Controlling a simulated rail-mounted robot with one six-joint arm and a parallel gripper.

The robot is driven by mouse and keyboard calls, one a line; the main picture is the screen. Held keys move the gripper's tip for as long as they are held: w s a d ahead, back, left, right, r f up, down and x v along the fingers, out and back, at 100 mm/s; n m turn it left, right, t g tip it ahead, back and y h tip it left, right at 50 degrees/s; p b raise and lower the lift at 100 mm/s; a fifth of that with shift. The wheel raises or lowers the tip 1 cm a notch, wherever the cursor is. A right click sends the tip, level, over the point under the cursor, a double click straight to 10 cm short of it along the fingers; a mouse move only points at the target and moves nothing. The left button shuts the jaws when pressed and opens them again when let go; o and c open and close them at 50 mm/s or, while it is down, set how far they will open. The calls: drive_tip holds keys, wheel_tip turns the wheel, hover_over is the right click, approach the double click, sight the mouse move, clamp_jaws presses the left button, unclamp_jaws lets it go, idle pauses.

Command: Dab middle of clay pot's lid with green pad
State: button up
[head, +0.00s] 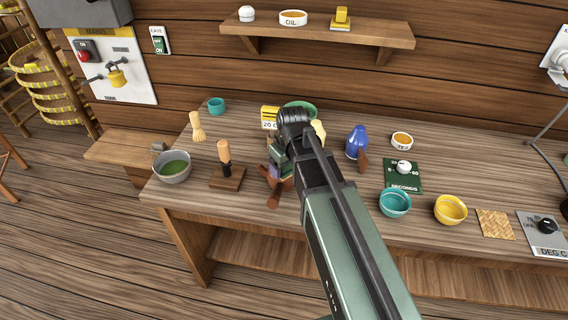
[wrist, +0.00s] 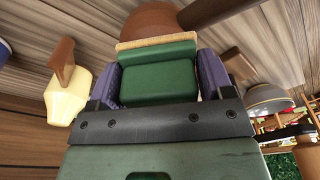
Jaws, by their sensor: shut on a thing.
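My gripper (wrist: 158,85) is shut on the green pad (wrist: 158,82), with a purple finger on each side of it. A tan strip (wrist: 155,40) runs along the pad's far edge. The brown clay pot (wrist: 150,20) shows just beyond the pad in the wrist view, with its dark handle (wrist: 205,10) to the right. Whether the pad touches the pot cannot be told. In the head view the pot's handle (head: 272,201) sticks out at the front, while my arm and gripper (head: 280,170) cover most of the pot. The middle of the lid is hidden.
A blue bottle (head: 357,142), a timer (head: 403,170), a teal bowl (head: 395,203) and a yellow bowl (head: 450,209) are to the right.

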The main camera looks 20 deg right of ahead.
drive_tip(key=shift+w+a, duration=0.55)
drive_tip(key=shift+w, duration=0.25)
drive_tip(key=shift+r, duration=0.1)
drive_tip(key=shift+s+d, duration=0.55)
drive_tip(key=shift+s, duration=0.2)
drive_tip(key=shift+w+a, duration=0.55)
drive_tip(key=shift+w, duration=0.2)
drive_tip(key=shift+s, duration=0.1)
